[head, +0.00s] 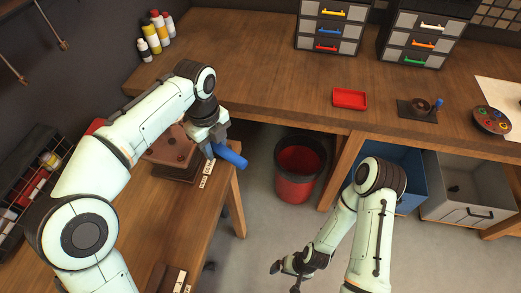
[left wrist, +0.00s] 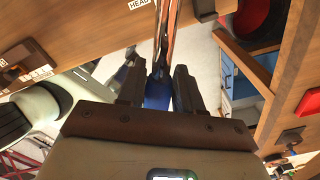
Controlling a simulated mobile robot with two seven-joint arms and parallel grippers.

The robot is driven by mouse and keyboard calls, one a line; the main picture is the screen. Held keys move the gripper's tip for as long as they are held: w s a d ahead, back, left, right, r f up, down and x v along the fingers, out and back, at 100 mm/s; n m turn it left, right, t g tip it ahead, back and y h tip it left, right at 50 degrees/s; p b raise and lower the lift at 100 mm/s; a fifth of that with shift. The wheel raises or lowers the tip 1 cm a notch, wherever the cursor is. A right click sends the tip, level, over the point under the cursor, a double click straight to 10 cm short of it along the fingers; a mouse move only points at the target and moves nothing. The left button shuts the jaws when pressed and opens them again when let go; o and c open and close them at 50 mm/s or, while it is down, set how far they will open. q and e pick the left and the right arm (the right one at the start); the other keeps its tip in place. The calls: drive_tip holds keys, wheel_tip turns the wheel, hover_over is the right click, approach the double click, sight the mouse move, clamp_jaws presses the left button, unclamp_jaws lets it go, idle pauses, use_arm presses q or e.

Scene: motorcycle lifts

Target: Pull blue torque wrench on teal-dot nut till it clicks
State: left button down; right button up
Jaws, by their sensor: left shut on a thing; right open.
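The blue torque wrench handle (head: 230,155) sticks out past the right edge of the left bench. A brown block with nuts (head: 172,150) sits on the bench, partly hidden behind my left arm. The teal dot and the wrench head on a nut cannot be made out. My right gripper (head: 289,269) is open and empty, low over the floor.
A red bin (head: 299,166) stands on the floor right of the wrench. A blue crate (head: 401,181) and a grey crate (head: 470,190) sit under the back bench. A red tray (head: 350,98) lies on that bench. Bottles (head: 157,33) stand at back left.

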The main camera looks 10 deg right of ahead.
use_arm(q)
drive_tip(key=shift+r, duration=0.15)
use_arm(e)
drive_tip(key=shift+r, duration=0.1)
use_arm(q)
drive_tip(key=shift+s+f+b, duration=0.2)
drive_tip(key=shift+f+b, duration=0.1)
drive_tip(key=shift+f, duration=0.2)
drive_tip(key=shift+s+f+b, duration=0.15)
drive_tip(key=shift+f+b, duration=0.15)
drive_tip(key=shift+f, duration=0.2)
use_arm(e)
drive_tip(key=shift+s+f, duration=0.6)
drive_tip(key=shift+f, duration=0.05)
use_arm(q)
drive_tip(key=shift+f, duration=0.1)
use_arm(e)
drive_tip(key=shift+w+r, duration=0.15)
use_arm(q)
drive_tip(key=shift+s+a+p, duration=0.1)
drive_tip(key=shift+a+p, duration=0.05)
drive_tip(key=shift+p, duration=0.2)
use_arm(e)
drive_tip(key=shift+w+r, duration=0.15)
drive_tip(key=shift+r, duration=0.2)
